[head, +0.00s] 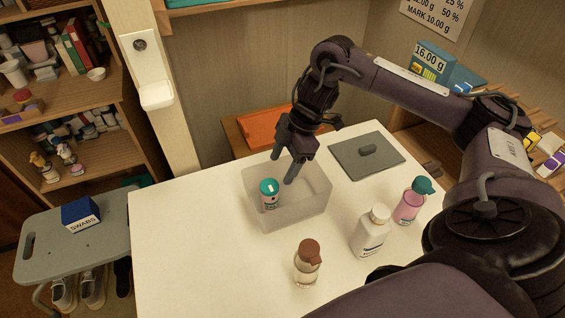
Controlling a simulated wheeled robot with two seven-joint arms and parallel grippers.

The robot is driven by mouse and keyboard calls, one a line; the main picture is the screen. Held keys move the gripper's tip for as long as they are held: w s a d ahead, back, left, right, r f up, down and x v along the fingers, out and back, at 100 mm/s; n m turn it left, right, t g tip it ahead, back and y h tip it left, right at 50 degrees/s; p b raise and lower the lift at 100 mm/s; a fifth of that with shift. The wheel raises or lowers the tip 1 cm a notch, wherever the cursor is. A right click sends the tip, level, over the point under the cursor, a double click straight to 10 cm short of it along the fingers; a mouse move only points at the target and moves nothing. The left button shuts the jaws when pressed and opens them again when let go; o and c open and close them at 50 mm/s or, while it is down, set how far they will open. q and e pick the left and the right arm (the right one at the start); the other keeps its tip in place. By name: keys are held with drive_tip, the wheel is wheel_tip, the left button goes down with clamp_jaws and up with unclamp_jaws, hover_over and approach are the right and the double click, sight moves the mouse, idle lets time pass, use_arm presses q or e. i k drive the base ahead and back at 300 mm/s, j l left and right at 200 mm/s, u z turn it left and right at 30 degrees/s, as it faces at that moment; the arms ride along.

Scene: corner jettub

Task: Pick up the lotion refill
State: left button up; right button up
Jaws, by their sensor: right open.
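No label that reads lotion refill is legible, so I cannot tell for sure which container it is. A small container with a teal lid (270,202) stands inside a translucent grey bin (300,213) on the white table. A white bottle with a cream cap (371,238), a pink bottle with a teal cap (408,207) and a clear bottle with a brown cap (307,268) stand on the table outside the bin. My right gripper (283,168) is open, pointing down above the bin, close to the teal-lidded container and apart from the bottles. My left gripper is not in view.
A grey lid with a handle (367,165) lies on the table behind the bottles. An orange tray (265,128) is behind the table. A stool (50,255) with a blue swabs box (80,214) stands at left. The table's left part is clear.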

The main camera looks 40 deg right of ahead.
sight(305, 275)
drive_tip(key=k, duration=2)
